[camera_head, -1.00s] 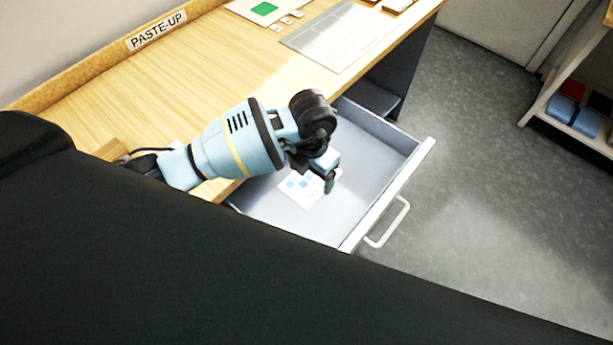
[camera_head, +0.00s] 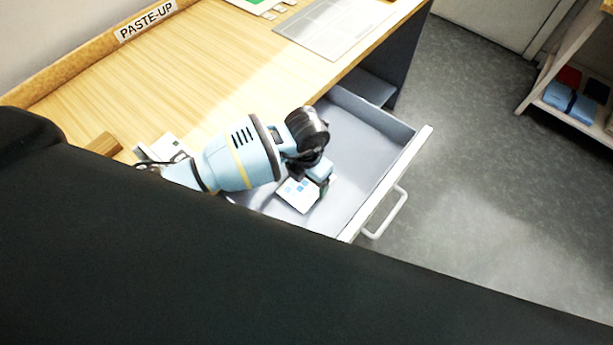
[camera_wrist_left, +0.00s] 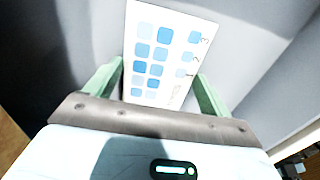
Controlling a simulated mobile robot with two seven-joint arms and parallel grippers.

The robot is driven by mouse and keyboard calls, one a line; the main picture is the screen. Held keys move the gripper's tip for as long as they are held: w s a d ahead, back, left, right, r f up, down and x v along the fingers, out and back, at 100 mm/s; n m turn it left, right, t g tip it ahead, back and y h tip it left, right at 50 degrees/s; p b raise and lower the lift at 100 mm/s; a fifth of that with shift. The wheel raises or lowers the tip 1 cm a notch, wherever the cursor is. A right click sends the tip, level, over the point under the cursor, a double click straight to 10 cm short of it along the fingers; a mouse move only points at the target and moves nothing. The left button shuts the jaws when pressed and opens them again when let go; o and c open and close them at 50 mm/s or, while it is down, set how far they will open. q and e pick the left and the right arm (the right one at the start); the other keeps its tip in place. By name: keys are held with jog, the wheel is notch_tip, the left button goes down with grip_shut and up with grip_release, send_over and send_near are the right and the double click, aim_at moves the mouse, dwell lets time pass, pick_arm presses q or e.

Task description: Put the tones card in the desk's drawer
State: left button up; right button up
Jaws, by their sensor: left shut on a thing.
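The tones card (camera_head: 297,195) is white with rows of blue squares. In the head view it is in or over the open desk drawer (camera_head: 363,165). My left gripper (camera_head: 324,186) is at the card, within the drawer's outline. In the left wrist view the card (camera_wrist_left: 167,55) stands out between the two green fingers of my left gripper (camera_wrist_left: 160,85), which is shut on it. I cannot tell whether the card touches the drawer floor. The drawer is grey inside with a white front and handle (camera_head: 386,212). My right gripper is not in view.
The wooden desk top (camera_head: 215,65) carries a grey gridded sheet (camera_head: 335,28) and a white card with green at the back. A wooden block (camera_head: 103,146) lies at its left front. A shelf (camera_head: 570,100) with blue and red items stands at the right. Floor between is clear.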

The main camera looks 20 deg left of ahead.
aim_at(306, 184)
pick_arm(q)
jog(key=shift+f, duration=0.2)
jog(key=o, duration=0.9)
jog(key=shift+c, duration=0.2)
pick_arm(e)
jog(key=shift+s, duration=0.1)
pick_arm(q)
jog(key=shift+r, duration=0.1)
jog(key=shift+r, duration=0.3)
notch_tip(306, 184, up, 12)
jog(key=p, duration=0.1)
jog(key=shift+f, duration=0.2)
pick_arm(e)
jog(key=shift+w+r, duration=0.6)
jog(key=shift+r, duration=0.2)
